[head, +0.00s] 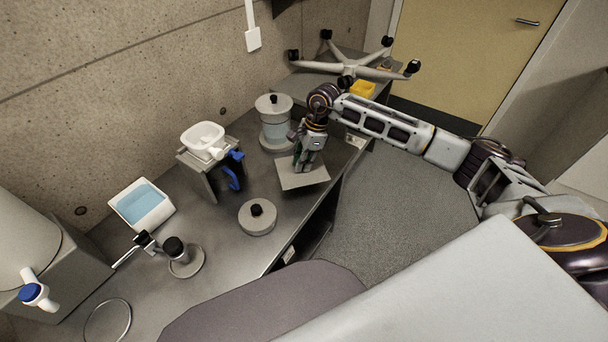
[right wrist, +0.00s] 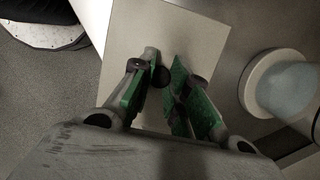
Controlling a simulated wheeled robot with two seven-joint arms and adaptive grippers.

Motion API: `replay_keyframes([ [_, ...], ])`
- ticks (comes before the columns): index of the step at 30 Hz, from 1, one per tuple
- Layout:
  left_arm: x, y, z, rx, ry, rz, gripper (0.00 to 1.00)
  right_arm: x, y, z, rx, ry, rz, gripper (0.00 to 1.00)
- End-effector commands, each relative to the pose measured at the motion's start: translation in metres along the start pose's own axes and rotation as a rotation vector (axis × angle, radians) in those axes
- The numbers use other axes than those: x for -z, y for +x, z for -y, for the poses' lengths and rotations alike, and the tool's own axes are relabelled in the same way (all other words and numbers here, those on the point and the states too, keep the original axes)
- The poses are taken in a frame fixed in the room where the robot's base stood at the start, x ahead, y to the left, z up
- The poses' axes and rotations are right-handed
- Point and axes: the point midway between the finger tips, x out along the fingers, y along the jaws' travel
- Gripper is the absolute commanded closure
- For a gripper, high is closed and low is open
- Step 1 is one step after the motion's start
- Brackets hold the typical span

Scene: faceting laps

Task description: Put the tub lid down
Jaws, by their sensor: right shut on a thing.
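The tub lid (head: 291,180) is a pale square plate near the bench's front edge, right of the round knobbed disc. My right gripper (head: 304,163) points down over it. In the right wrist view the lid (right wrist: 140,35) lies beneath the fingers, with its dark round knob (right wrist: 160,76) between the fingertips. My right gripper (right wrist: 163,72) is shut on this knob. I cannot tell whether the lid touches the bench or hangs just above it. The white tub (head: 153,215), uncovered with blue liquid inside, stands at the left. My left gripper is not in view.
A lidded canister (head: 275,124) stands behind the lid; a grey disc with a black knob (head: 257,222) lies front left. A white basin on a stand (head: 203,140) is against the wall. Bare bench (head: 215,245) shows left of the disc.

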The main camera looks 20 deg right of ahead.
Motion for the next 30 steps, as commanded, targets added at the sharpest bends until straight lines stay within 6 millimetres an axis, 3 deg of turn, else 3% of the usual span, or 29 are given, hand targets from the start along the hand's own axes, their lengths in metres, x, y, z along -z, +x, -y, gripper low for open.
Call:
replay_keyframes([
  [30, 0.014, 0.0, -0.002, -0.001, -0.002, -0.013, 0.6, 0.02, -0.031, 0.03, 0.195, 0.7, 0.002, 1.0],
])
